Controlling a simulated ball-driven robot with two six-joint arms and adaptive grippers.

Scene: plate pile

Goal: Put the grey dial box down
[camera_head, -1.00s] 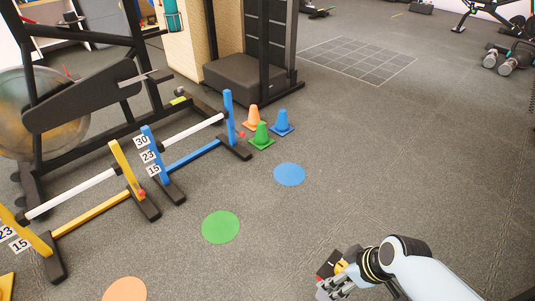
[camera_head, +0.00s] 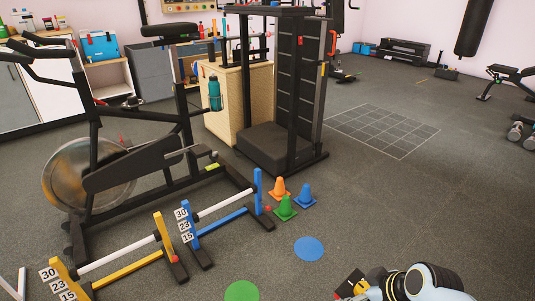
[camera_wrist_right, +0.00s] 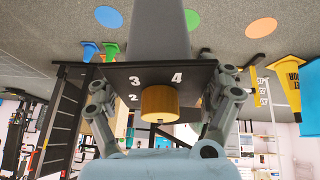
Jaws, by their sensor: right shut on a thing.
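The dial box (camera_wrist_right: 120,76) shows in the right wrist view as a dark panel with the numbers 2, 3 and 4 and a round wooden-yellow knob. My right gripper (camera_wrist_right: 164,88) is shut on it, with one finger at each side. In the head view my right gripper (camera_head: 362,286) is at the bottom edge, right of the middle, with a dark and yellow part of the box at its tip. The rest of the box is hidden or cut off. My left gripper is not in view.
Orange (camera_head: 279,189), green (camera_head: 286,208) and blue (camera_head: 305,196) cones stand beside the hurdles (camera_head: 225,207). Blue (camera_head: 308,248) and green (camera_head: 241,291) floor discs lie in front. An exercise bike (camera_head: 140,165) stands at the left. The floor at the right is open.

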